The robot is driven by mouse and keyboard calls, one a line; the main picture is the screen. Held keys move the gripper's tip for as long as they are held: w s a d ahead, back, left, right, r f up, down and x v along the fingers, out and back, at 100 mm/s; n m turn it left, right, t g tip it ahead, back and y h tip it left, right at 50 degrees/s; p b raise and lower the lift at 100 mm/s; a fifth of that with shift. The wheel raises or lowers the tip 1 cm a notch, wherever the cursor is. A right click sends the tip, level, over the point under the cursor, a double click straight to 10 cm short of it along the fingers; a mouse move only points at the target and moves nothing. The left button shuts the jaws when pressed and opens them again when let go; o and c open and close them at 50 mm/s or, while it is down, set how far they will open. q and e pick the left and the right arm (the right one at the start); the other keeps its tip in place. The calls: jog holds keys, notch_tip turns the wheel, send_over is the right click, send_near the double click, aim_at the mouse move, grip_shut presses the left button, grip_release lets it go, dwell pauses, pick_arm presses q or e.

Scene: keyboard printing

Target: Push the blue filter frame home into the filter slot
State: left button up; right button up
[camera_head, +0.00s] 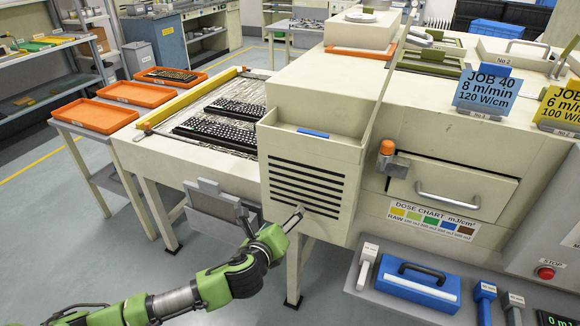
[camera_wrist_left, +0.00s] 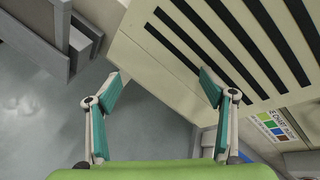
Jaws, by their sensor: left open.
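A short blue strip (camera_head: 313,133) shows in the shallow recess on top of the cream louvred box (camera_head: 312,165). It looks like the upper edge of the blue filter frame; the rest is hidden, so I cannot tell how deep it sits in the slot. My left gripper (camera_head: 271,209) is in front of the box's lower part, below the blue strip. It is open and empty. In the left wrist view, the spread fingers (camera_wrist_left: 160,84) face the box's lower edge and black louvres; the strip is out of that view. My right gripper is not in view.
A grey shelf at the lower right holds a blue case-like piece with a handle (camera_head: 418,284) and several hand tools. A door with a bar handle (camera_head: 448,199) and an orange lamp (camera_head: 387,147) are right of the box. Keyboards (camera_head: 215,134) lie on the bed to the left.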

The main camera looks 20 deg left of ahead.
pick_arm(q)
notch_tip(320, 180, up, 12)
jog(key=d+f+m+t, duration=0.1)
jog(key=d+m+t, duration=0.1)
jog(key=m, duration=0.3)
jog(key=m+t+h, duration=0.2)
jog(key=m, duration=0.3)
send_near(312, 139)
jog(key=w+p, duration=0.1)
jog(key=w, duration=0.2)
jog(key=w+p, duration=0.1)
jog(key=w, duration=0.7)
jog(key=shift+d+f+p, duration=0.2)
jog(key=shift+f+p, duration=0.05)
jog(key=shift+p, duration=0.15)
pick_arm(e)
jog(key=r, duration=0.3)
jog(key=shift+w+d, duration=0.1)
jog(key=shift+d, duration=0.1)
pick_arm(q)
jog(key=shift+s, duration=0.1)
jog(key=c, duration=1.7)
jog(key=o, duration=1.7)
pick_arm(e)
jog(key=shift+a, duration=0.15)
